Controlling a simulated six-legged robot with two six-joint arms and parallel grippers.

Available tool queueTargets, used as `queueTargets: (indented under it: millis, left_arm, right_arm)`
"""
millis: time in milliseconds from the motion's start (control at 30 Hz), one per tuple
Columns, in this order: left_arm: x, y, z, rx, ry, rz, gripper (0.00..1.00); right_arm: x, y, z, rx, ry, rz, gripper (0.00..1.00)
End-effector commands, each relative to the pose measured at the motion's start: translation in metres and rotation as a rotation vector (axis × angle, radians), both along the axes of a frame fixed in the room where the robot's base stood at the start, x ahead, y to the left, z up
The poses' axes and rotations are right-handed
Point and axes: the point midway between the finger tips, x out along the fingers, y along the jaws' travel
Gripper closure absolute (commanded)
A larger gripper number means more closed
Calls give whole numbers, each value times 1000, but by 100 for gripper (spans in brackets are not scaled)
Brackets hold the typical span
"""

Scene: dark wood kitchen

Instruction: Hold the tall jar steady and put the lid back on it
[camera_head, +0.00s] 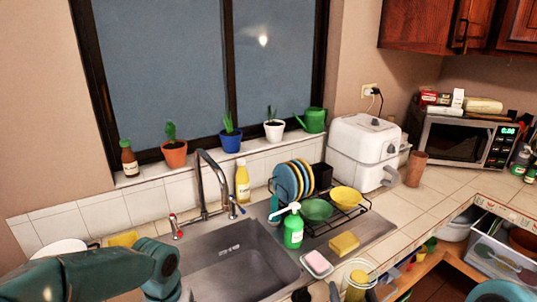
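I cannot clearly make out the tall jar or its lid. A yellowish jar-like container (357,281) stands at the bottom edge, right of the sink, partly cut off. A plain brown cylinder (415,168) stands on the counter between the white appliance and the microwave; I cannot tell whether it is a jar. My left arm comes in from the left and bends down at the bottom edge, its gripper out of the picture. Only a small teal piece of my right arm shows at the bottom right; its gripper is out of view.
The sink (235,270) with its faucet (203,185) lies in front. A green soap bottle (293,232), dish rack (338,214), yellow sponge (344,243) and pink soap dish (317,263) crowd its right side. Bare tiles (425,205) lie before the microwave (467,140).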

Motion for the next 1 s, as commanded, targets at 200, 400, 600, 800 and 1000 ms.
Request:
queueTargets:
  millis: [200,400,600,800,1000]
  left_arm:
    - [-7,-11,-18,-6,-1,-135,48]
    - [-7,-10,-16,-5,0,-131,48]
    - [-7,-10,-16,-5,0,-130,48]
    - [-7,-10,-16,-5,0,-129,48]
    - [-7,-10,-16,-5,0,-129,48]
  right_arm:
    - [0,0,-6,0,-3,0,78]
    - [0,0,-5,0,-3,0,78]
    - [0,0,-5,0,-3,0,78]
    - [-1,2,-7,-1,-2,12,78]
    - [-14,28,-23,0,4,131,78]
